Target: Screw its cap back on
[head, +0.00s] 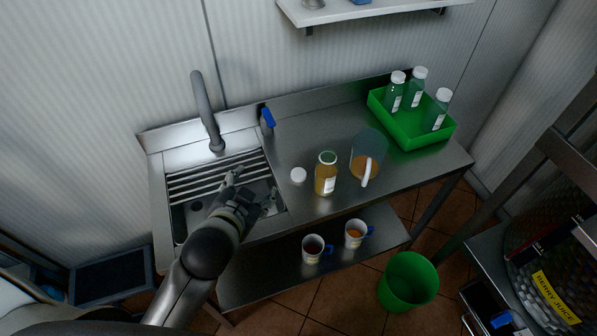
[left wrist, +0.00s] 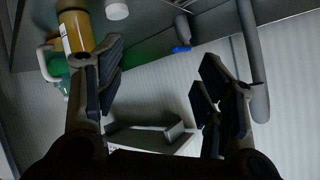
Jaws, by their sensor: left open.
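An uncapped bottle (head: 325,180) of amber juice with a white label stands upright on the steel counter, its mouth open and greenish. A white cap (head: 298,175) lies on the counter just left of it, apart from it. My left gripper (head: 252,187) is open and empty over the right part of the sink, left of the cap. In the left wrist view the bottle (left wrist: 76,32) shows at the upper left beyond one finger, and the cap (left wrist: 117,11) at the top edge. My right gripper is not in view.
A clear jug (head: 369,145) with some amber juice stands right of the bottle. A green crate (head: 410,132) holds three white-capped bottles at the back right. The faucet (head: 205,110) and blue lever (head: 267,116) rise behind the sink. Two mugs stand on the lower shelf (head: 270,285).

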